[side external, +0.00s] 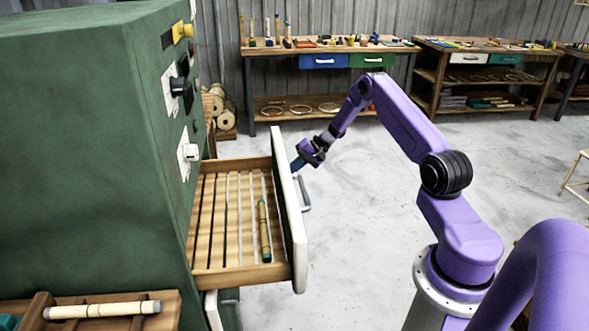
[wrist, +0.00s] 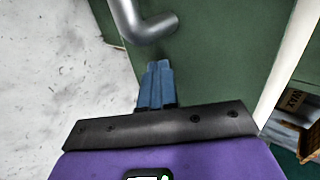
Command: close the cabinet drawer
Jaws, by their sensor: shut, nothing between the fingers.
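The cabinet drawer (side external: 228,276) is pulled well out of the green cabinet (side external: 95,150) toward the right. It is a slatted wooden tray with a pale-edged front panel (side external: 288,215). A green-and-tan stick (side external: 264,232) lies inside. The metal drawer handle (side external: 304,194) is on the panel's outer side; it also shows in the wrist view (wrist: 143,24), against a green face (wrist: 225,55). My gripper (side external: 297,164) is at the outer side of the panel, near its far end. Its blue fingers are together and empty in the wrist view (wrist: 158,68), just beside the handle. Contact with the panel cannot be told.
A wooden tray (side external: 165,312) with a pale rod (side external: 103,310) is at the lower left. Workbenches with tools (side external: 330,47) stand along the back wall. The concrete floor (side external: 365,200) around the drawer front is clear.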

